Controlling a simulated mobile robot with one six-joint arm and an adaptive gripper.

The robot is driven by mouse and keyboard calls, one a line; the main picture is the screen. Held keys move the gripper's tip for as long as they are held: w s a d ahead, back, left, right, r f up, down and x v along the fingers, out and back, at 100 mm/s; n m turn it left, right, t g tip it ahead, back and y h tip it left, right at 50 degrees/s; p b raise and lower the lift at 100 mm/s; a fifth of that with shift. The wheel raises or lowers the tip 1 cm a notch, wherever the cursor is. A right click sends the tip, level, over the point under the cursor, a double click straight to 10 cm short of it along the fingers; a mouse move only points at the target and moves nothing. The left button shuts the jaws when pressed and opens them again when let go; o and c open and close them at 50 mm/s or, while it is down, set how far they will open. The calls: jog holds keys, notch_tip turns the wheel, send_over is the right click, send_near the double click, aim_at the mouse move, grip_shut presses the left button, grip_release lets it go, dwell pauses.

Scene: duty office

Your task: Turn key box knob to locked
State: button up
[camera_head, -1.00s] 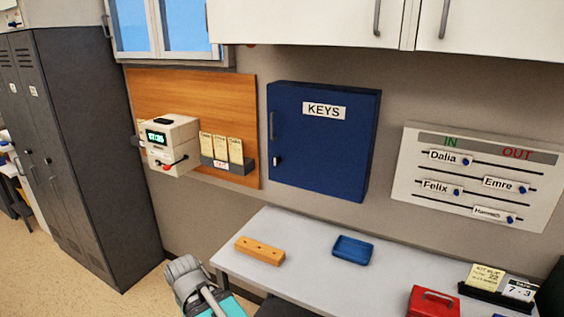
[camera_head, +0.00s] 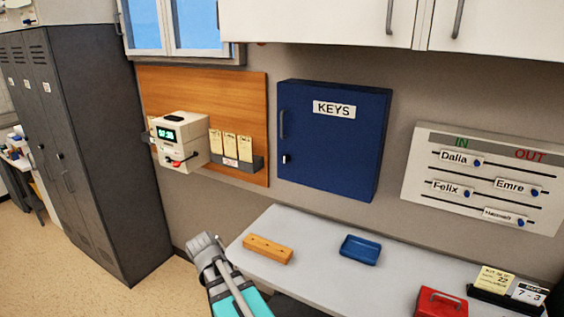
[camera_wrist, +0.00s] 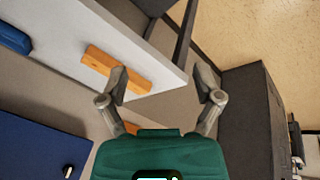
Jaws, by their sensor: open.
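The blue key box (camera_head: 333,142) hangs shut on the wall, labelled KEYS. Its small knob (camera_head: 285,159) is on the left side of the door, below the handle (camera_head: 282,124); whether it is turned to locked cannot be told at this size. The box also shows at the lower left of the wrist view (camera_wrist: 35,150), with the knob (camera_wrist: 68,171) near the bottom edge. My arm shows at the bottom of the head view, below and left of the box. My gripper (camera_wrist: 160,88) is open and empty in the wrist view, apart from the box.
A desk (camera_head: 310,232) stands below the box, with a wooden block (camera_head: 267,249), a blue tray (camera_head: 361,250) and a red box (camera_head: 440,303). A time clock (camera_head: 180,139) and card rack (camera_head: 238,160) are left of the box. Dark lockers (camera_head: 90,150) stand at far left.

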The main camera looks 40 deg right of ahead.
jog(key=w+d+r+m+t+h, duration=0.1)
jog(key=w+d+r+m+h, duration=0.3)
jog(key=d, duration=0.4)
jog(key=w+d+r+m+t+h, duration=0.1)
jog(key=w+d+r+m+h, duration=0.2)
jog(key=w+d, duration=0.4)
jog(key=m+t+h+p, duration=0.1)
jog(key=m+t+h, duration=0.15)
jog(key=h, duration=0.35)
send_near(284, 160)
jog(key=s+a, duration=0.1)
jog(key=s+a+t, duration=0.1)
jog(key=a, duration=0.1)
jog(key=shift+r, duration=0.1)
jog(key=shift+w, duration=0.1)
jog(key=x, duration=1.3)
jog(key=shift+w+d+f, duration=0.1)
jog(key=shift+d+f, duration=0.2)
